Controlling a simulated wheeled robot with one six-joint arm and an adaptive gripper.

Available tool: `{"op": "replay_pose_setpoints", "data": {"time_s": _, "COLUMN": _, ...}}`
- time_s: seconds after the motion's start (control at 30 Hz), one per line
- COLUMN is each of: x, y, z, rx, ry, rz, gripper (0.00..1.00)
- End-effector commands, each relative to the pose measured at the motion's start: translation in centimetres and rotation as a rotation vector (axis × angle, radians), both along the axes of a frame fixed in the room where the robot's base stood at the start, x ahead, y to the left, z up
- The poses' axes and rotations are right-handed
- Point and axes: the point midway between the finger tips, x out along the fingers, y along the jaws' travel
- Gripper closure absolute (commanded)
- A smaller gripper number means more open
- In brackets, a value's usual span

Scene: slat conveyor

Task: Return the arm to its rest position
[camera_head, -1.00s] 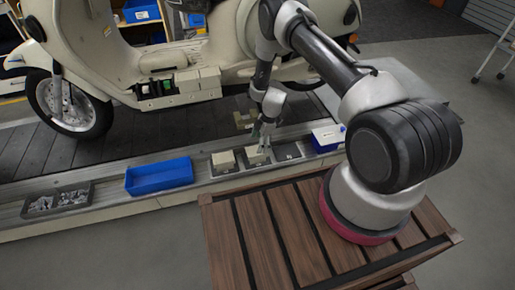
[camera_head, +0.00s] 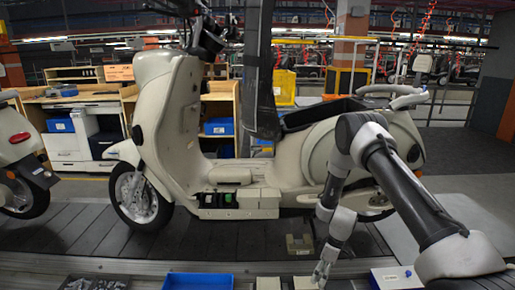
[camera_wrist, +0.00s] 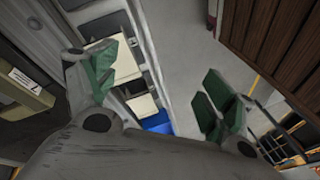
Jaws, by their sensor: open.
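My gripper (camera_head: 322,272) hangs low over the near edge of the conveyor in the head view. In the wrist view its green-padded fingers (camera_wrist: 160,92) stand wide apart with nothing between them. Two cream blocks sit in the grey tray beneath: one block (camera_wrist: 112,60) lies partly behind the left finger, and another block (camera_wrist: 142,106) is beside it. In the head view the tops of the blocks (camera_head: 268,283) show at the bottom edge, close to my gripper. My arm reaches in from the right, bent at the elbow.
A cream scooter (camera_head: 175,120) stands on the slat conveyor (camera_head: 90,232) behind my gripper. A blue bin (camera_head: 198,281) lies left of the blocks, and a white-topped box (camera_head: 396,277) is to the right. A small beige bracket (camera_head: 299,244) lies on the slats.

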Motion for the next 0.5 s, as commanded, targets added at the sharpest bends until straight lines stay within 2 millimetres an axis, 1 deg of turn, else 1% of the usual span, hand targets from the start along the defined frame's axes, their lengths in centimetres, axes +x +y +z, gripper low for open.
{"op": "replay_pose_setpoints", "data": {"time_s": 0.03, "x": -1.2, "y": -0.2, "z": 0.9, "rx": -0.015, "ry": 0.053, "rz": -0.059, "gripper": 0.16}}
{"op": "replay_pose_setpoints", "data": {"time_s": 0.07, "x": -1.8, "y": -0.3, "z": 1.7, "rx": -0.027, "ry": 0.084, "rz": -0.096, "gripper": 0.16}}
{"op": "replay_pose_setpoints", "data": {"time_s": 0.17, "x": -3.5, "y": -0.8, "z": 5.3, "rx": -0.073, "ry": 0.173, "rz": -0.227, "gripper": 0.16}}
{"op": "replay_pose_setpoints", "data": {"time_s": 0.2, "x": -4.0, "y": -1.1, "z": 7.2, "rx": -0.094, "ry": 0.203, "rz": -0.279, "gripper": 0.16}}
{"op": "replay_pose_setpoints", "data": {"time_s": 0.27, "x": -4.6, "y": -1.5, "z": 10.0, "rx": -0.125, "ry": 0.236, "rz": -0.348, "gripper": 0.16}}
{"op": "replay_pose_setpoints", "data": {"time_s": 0.3, "x": -5.1, "y": -1.9, "z": 11.9, "rx": -0.146, "ry": 0.253, "rz": -0.393, "gripper": 0.16}}
{"op": "replay_pose_setpoints", "data": {"time_s": 0.37, "x": -5.7, "y": -2.4, "z": 15.0, "rx": -0.179, "ry": 0.273, "rz": -0.459, "gripper": 0.16}}
{"op": "replay_pose_setpoints", "data": {"time_s": 0.4, "x": -6.3, "y": -2.8, "z": 17.2, "rx": -0.201, "ry": 0.284, "rz": -0.502, "gripper": 0.16}}
{"op": "replay_pose_setpoints", "data": {"time_s": 0.47, "x": -7.2, "y": -3.4, "z": 20.7, "rx": -0.234, "ry": 0.292, "rz": -0.571, "gripper": 0.16}}
{"op": "replay_pose_setpoints", "data": {"time_s": 0.5, "x": -7.9, "y": -3.9, "z": 23.0, "rx": -0.254, "ry": 0.292, "rz": -0.614, "gripper": 0.16}}
